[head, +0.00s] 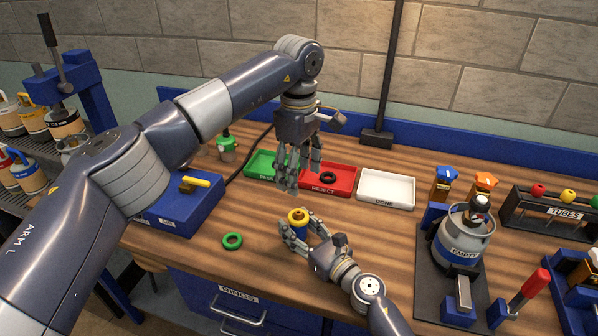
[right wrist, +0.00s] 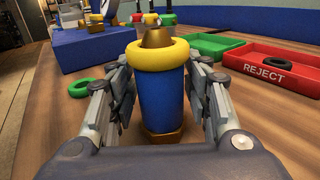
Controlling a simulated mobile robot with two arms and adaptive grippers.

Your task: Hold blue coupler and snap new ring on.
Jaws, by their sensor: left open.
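The blue coupler (right wrist: 162,98) stands upright between the fingers of my right gripper (head: 304,232), which look closed against its sides. It has a brass tip and a brass foot. A thick yellow ring (right wrist: 158,55) sits around its upper end; it also shows in the head view (head: 298,216). A green ring (head: 232,241) lies flat on the bench, left of the coupler; it also shows in the right wrist view (right wrist: 80,88). My left gripper (head: 288,180) is open and empty, pointing down in front of the trays, above and behind the coupler.
A black ring (head: 328,177) lies in the red REJECT tray (head: 345,190). A green tray (head: 262,160) is to its left, a white DONE tray (head: 387,188) to its right. A blue box (head: 180,210) stands at left. The EMPTY canister (head: 464,243) stands at right. Bare bench surrounds the coupler.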

